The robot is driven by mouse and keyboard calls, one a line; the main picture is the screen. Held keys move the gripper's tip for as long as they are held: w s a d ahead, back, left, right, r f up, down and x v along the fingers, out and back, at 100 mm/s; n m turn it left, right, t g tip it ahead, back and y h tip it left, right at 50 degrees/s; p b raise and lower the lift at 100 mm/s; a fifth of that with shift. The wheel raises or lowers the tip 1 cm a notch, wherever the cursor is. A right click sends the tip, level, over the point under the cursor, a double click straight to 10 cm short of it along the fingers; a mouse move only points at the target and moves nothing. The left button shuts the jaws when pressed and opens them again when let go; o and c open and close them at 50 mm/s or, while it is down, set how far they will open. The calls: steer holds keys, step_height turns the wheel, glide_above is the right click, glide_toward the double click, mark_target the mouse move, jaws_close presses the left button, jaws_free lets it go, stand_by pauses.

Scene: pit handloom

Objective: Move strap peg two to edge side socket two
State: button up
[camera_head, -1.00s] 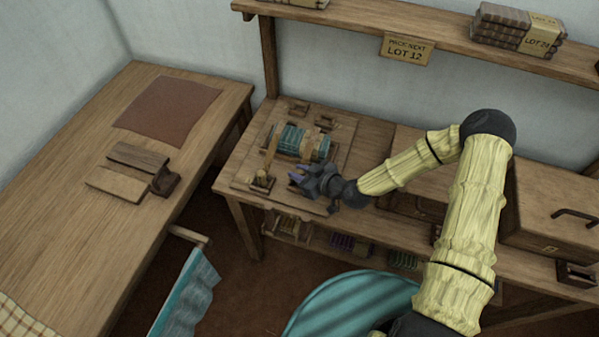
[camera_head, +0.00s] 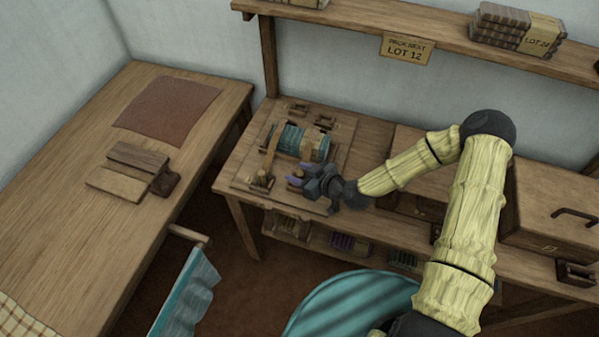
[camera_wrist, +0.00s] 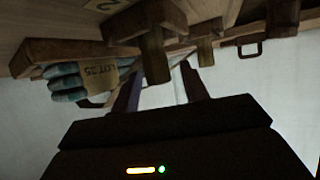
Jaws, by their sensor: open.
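My gripper (camera_head: 297,175) is open and empty, low over the front of the wooden loom board (camera_head: 243,187). In the wrist view its two fingers (camera_wrist: 160,88) point at a short wooden peg (camera_wrist: 155,58) hanging below a block in that picture; I cannot tell if it lies between them. A teal roll (camera_head: 288,138) lies on the board behind the gripper, with tan straps (camera_head: 270,155) across it. A wooden peg (camera_head: 262,180) stands at the left strap's near end. Small wooden sockets (camera_head: 298,108) sit along the far edge. I cannot tell which peg is number two.
A wooden chest (camera_head: 560,205) stands right on the bench. A shelf (camera_head: 340,28) runs above. Another table (camera_head: 60,200) with wooden blocks stands left.

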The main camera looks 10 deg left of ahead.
steer(key=b+v, duration=0.2)
steer(key=v, duration=0.9)
steer(key=shift+s+d, duration=0.15)
steer(key=shift+d, duration=0.2)
steer(key=shift+r, duration=0.1)
